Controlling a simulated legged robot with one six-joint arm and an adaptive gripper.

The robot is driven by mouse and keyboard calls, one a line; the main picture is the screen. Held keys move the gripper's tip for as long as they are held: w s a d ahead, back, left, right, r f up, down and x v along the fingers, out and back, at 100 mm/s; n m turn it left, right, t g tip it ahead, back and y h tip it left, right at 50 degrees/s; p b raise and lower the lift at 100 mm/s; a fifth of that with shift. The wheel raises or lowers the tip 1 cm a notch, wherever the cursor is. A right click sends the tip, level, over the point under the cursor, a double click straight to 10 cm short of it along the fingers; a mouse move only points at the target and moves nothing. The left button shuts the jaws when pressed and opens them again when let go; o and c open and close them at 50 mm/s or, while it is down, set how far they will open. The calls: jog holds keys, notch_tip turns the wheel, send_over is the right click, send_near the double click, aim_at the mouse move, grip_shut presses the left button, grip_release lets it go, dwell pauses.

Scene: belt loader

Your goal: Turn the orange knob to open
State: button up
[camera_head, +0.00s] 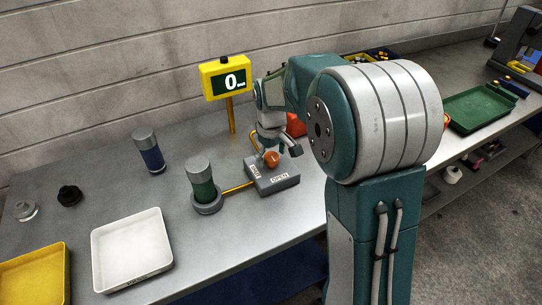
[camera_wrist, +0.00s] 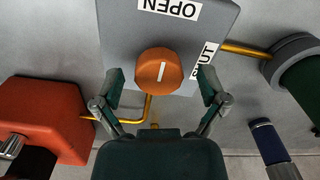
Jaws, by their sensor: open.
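The orange knob (camera_head: 271,159) sits on top of a grey block (camera_head: 262,184) with an OPEN label on its front and a second label on the side face. In the wrist view the knob (camera_wrist: 159,71) shows a white line pointing toward the picture's top and bottom. The OPEN label (camera_wrist: 170,8) is above it, and the SHUT label (camera_wrist: 204,60) is to its right, partly hidden by a finger. My gripper (camera_wrist: 159,92) is open, with one finger on each side of the knob. I cannot tell whether the fingers touch it. The gripper (camera_head: 278,152) also shows above the block in the head view.
A yellow display (camera_head: 225,77) reads 0 behind the block. Yellow pipes link the block to a green cylinder (camera_head: 202,180) and a red box (camera_wrist: 45,115). A blue cylinder (camera_head: 149,152), white tray (camera_head: 132,250) and yellow tray (camera_head: 35,280) stand left.

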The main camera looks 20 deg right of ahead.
aim_at(271, 156)
notch_tip(271, 156, up, 12)
dwell(0.6)
jog(key=shift+w, duration=0.1)
jog(key=s+m+t, duration=0.5)
jog(key=s, duration=1.9)
jog(key=shift+r+t, duration=0.3)
